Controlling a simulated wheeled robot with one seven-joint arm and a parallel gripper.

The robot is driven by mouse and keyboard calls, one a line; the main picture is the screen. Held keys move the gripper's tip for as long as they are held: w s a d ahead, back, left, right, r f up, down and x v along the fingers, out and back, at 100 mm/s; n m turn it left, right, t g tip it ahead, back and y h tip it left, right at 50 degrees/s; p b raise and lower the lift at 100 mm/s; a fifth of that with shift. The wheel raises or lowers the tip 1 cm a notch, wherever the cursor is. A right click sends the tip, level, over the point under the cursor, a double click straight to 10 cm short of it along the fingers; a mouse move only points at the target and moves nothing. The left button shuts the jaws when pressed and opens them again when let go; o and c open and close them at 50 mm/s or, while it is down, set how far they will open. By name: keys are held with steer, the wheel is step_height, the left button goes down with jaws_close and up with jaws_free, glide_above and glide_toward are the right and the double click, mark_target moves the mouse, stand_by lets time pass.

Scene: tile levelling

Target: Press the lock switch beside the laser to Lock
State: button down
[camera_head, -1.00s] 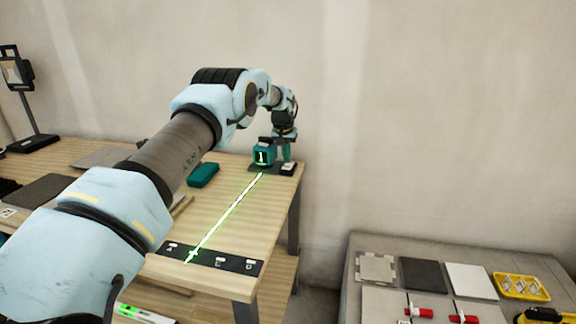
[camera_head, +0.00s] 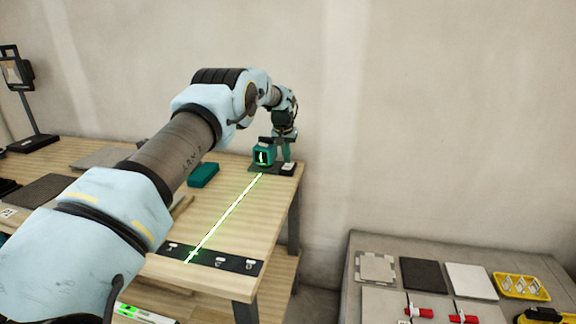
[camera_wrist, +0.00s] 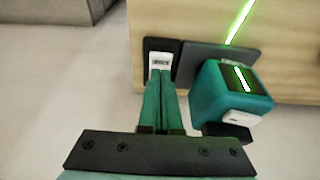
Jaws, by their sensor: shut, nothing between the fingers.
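The teal laser (camera_head: 264,155) stands on a dark base plate at the far right corner of the wooden bench. It throws a green line along the bench top. In the wrist view the laser (camera_wrist: 232,95) is right of my gripper. The lock switch (camera_wrist: 160,62) is a small white piece on a dark block beside the laser; its block also shows in the head view (camera_head: 288,168). My gripper (camera_wrist: 163,80) is shut and empty, its teal fingertips at the near edge of the switch. Whether they touch it, and the switch's setting, I cannot tell. My gripper also shows in the head view (camera_head: 286,158).
A dark strip with lettered marks (camera_head: 220,259) lies at the bench's near end, where the green line ends. A teal case (camera_head: 203,175) lies on the bench left of the line. A separate table (camera_head: 352,290) with tiles stands at the right.

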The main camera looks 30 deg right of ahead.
mark_target(287, 167)
steer(key=shift+f+b, duration=0.5)
steer(key=shift+f, duration=0.5)
stand_by(0.4)
steer(key=shift+r, duration=0.15)
steer(key=shift+r+p, duration=1.95)
steer(key=shift+r, duration=1.45)
